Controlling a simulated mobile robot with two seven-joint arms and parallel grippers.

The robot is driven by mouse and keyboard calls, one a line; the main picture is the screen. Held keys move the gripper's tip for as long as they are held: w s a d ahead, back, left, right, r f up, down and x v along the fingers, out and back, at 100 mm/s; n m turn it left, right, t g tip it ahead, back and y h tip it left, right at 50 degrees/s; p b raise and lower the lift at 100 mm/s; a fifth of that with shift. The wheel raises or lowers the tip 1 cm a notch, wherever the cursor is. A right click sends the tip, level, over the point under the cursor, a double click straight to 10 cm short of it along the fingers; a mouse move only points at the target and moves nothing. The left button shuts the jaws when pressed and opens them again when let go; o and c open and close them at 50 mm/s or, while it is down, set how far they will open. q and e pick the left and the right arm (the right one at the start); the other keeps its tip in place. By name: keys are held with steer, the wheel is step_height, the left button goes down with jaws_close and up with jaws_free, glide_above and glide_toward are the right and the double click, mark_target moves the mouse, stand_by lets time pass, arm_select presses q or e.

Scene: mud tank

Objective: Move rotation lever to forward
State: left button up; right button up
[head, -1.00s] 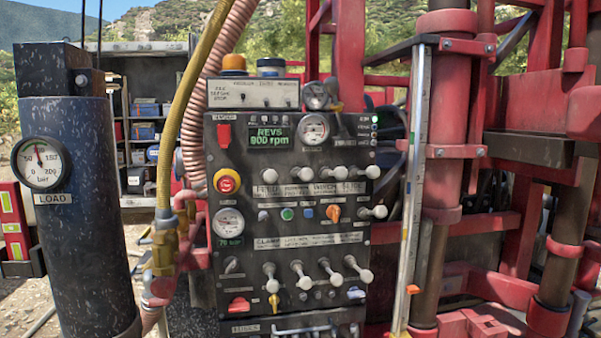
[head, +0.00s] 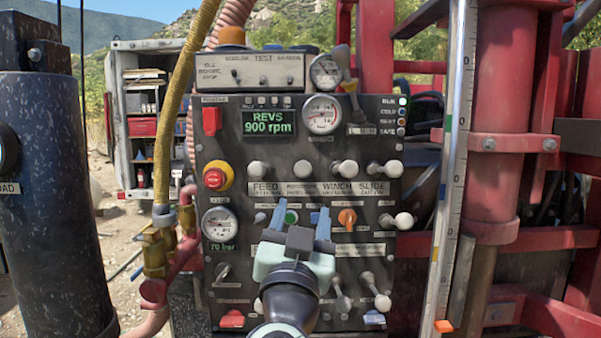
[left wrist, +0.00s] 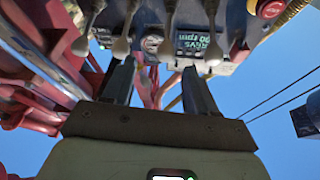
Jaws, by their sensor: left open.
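The rotation lever (head: 302,167) is the second white-knobbed lever from the left in the panel's upper row, above a small label. Its knob points out toward me. My left gripper (head: 303,212) is in front of the panel, just below that lever, with its two blue fingers open and pointing up. Nothing is between the fingers. In the left wrist view, turned upside down, the open fingers (left wrist: 157,66) reach toward the row of white knobs, and the rotation lever's knob (left wrist: 165,51) seems to lie between their lines, apart from them. My right gripper does not show.
The feed lever (head: 258,168) and winch lever (head: 345,168) stand close on either side. A red emergency button (head: 215,178) is at left. Yellow hose (head: 170,130) and a dark cylinder (head: 60,200) are farther left. A red mast (head: 495,130) stands at right.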

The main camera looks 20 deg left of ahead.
mark_target(303, 165)
arm_select(q)
steer(key=shift+y, duration=0.3)
steer(key=p+x, duration=0.1)
steer(key=x, duration=0.3)
steer(key=r+p+x, duration=0.1)
steer(key=x, duration=0.2)
steer(key=p+x, duration=0.2)
steer(key=x, duration=0.2)
steer(key=shift+a+r, duration=0.4)
steer(key=shift+r, duration=0.1)
steer(key=shift+w+a+r, duration=0.1)
steer(key=shift+w, duration=0.65)
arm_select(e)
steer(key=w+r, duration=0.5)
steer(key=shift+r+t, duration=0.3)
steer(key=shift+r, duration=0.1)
arm_select(q)
steer(key=shift+s, duration=0.1)
